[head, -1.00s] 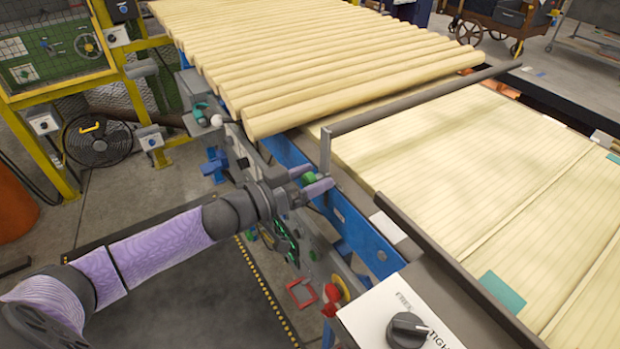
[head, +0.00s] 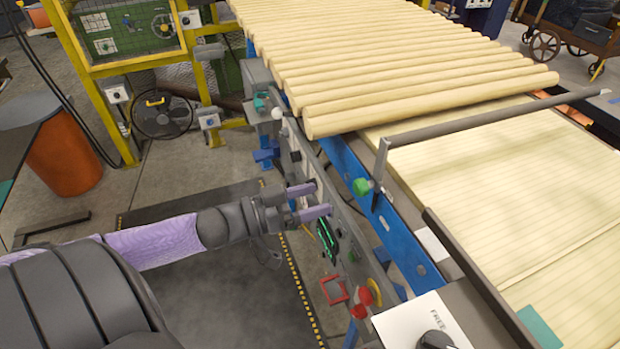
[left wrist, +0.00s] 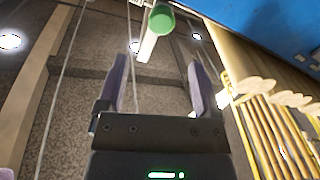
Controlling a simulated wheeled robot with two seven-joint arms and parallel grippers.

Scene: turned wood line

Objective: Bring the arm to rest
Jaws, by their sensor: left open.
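My left gripper (head: 309,200) is open and empty, with its two purple fingers apart. In the head view it is in front of the grey panel on the near side of the blue machine frame (head: 400,245). A green knob (head: 362,187) on the frame is a little to the right of the fingers, apart from them. In the left wrist view a green round part (left wrist: 160,19) shows beyond the fingertips, with nothing between the fingers (left wrist: 157,80). My right gripper is not in view.
Several turned wood rods (head: 390,75) lie on the line at the back. A grey bar (head: 490,117) crosses over pale boards (head: 530,190). A white panel with a dark dial (head: 436,340) is at the bottom. A fan (head: 162,114) and orange bin (head: 64,158) stand left.

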